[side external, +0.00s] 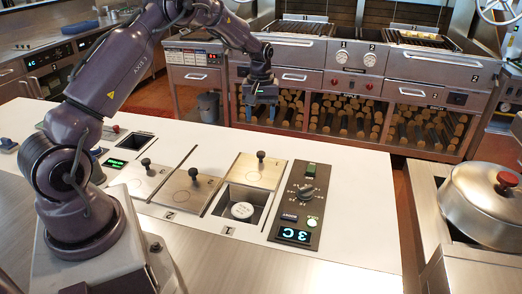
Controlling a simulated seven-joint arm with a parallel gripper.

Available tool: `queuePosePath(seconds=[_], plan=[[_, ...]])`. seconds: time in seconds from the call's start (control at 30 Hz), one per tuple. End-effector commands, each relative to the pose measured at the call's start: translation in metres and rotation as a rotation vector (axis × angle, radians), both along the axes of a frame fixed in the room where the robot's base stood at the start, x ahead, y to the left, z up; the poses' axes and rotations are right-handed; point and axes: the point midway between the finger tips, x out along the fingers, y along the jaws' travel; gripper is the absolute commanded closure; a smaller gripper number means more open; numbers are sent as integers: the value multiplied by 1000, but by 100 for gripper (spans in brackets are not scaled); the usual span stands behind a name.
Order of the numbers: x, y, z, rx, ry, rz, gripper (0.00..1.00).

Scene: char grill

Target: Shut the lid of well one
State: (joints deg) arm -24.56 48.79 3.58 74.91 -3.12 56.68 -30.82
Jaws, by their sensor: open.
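Well one, marked 1 on the counter, is a square opening (262,213) with a round white-topped item (242,210) inside. Its lid (252,172) is a flat metal plate with a black knob (261,156). The lid lies flat behind the opening, leaving the front part of the well uncovered. My gripper (262,101) is open and empty, pointing down. In the picture it is above the lid knob and apart from it, near the counter's far edge. Its exact height is hard to tell.
Left of well one, the lid of well two (184,194) has its own black knob (193,173). Another knobbed lid (138,180) is further left. A control panel (299,207) with a dial is at right. A grill (355,75) stands behind; a domed pot lid (485,205) is far right.

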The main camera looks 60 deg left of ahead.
Motion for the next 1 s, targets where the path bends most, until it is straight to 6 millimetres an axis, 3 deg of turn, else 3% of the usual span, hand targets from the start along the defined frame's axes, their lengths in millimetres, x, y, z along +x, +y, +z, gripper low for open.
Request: queuePosePath(seconds=[0.07,0.23,0.7,1.0], plan=[[2,1,3,2,-7,47,45],[1,0,-10,0,-3,67,45],[1,0,-101,0,-3,63,45],[2,0,-125,2,-5,62,45]])
